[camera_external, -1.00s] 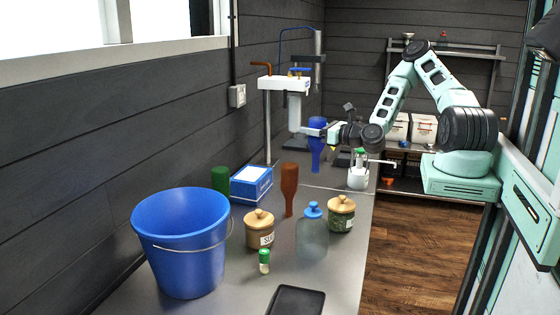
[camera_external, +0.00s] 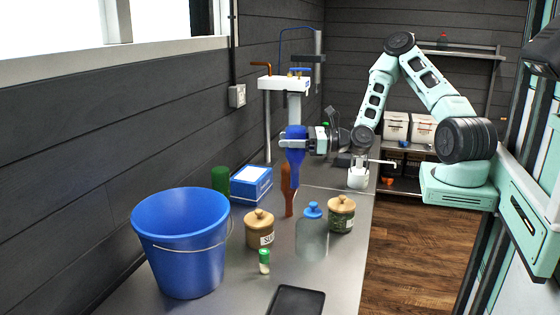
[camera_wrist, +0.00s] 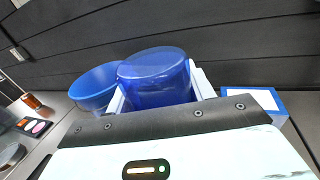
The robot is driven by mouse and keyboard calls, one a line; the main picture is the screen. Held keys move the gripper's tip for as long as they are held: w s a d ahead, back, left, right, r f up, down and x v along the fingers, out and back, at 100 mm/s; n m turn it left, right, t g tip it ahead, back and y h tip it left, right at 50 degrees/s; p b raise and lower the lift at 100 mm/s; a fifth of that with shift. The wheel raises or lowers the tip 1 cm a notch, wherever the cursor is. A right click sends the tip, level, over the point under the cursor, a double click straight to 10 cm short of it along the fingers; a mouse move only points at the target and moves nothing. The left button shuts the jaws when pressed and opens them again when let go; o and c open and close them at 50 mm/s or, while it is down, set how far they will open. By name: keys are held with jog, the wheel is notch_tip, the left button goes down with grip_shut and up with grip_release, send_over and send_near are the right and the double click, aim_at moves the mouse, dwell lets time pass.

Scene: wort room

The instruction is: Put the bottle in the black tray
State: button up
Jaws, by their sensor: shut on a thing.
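The blue bottle (camera_external: 296,162) is held by my gripper (camera_external: 296,144) above the counter, its wider end up and its narrow end down. In the wrist view the bottle (camera_wrist: 155,82) sits between the two white fingers, its broad flat end facing the camera. The gripper is shut on it. The black tray (camera_external: 297,301) lies flat at the near end of the counter, toward the viewer from the gripper, cut by the lower picture edge. What shows of it is empty.
A brown bottle (camera_external: 287,193) stands just below and in front of the held bottle. Nearer are a lidded jar (camera_external: 259,232), a green-filled jar (camera_external: 341,216), a glass jar (camera_external: 311,240) and a small shaker (camera_external: 264,262). A blue bucket (camera_external: 180,250) and blue box (camera_external: 251,185) stand left.

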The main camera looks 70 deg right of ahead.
notch_tip(320, 180, down, 11)
jog(key=s+a, duration=0.1)
jog(key=s, duration=0.1)
jog(key=a+r+n+g+y+p, duration=0.1)
jog(key=a+r+n+g+y, duration=0.2)
jog(key=a, duration=0.8)
jog(key=a+r+n+g+y+p, duration=0.15)
jog(key=a+y, duration=0.25)
jog(key=a, duration=0.8)
jog(key=s+a+r+n+g+y, duration=0.15)
jog(key=s+a, duration=0.25)
jog(key=a, duration=0.5)
jog(key=s+a+r+n+g+y, duration=0.1)
jog(key=s+a+n+y, duration=0.1)
jog(key=s+a, duration=0.45)
notch_tip(320, 180, down, 10)
jog(key=w+a+p, duration=0.1)
jog(key=a+p, duration=0.1)
jog(key=p, duration=0.1)
jog(key=shift+w+f, duration=0.2)
jog(key=shift+w, duration=0.15)
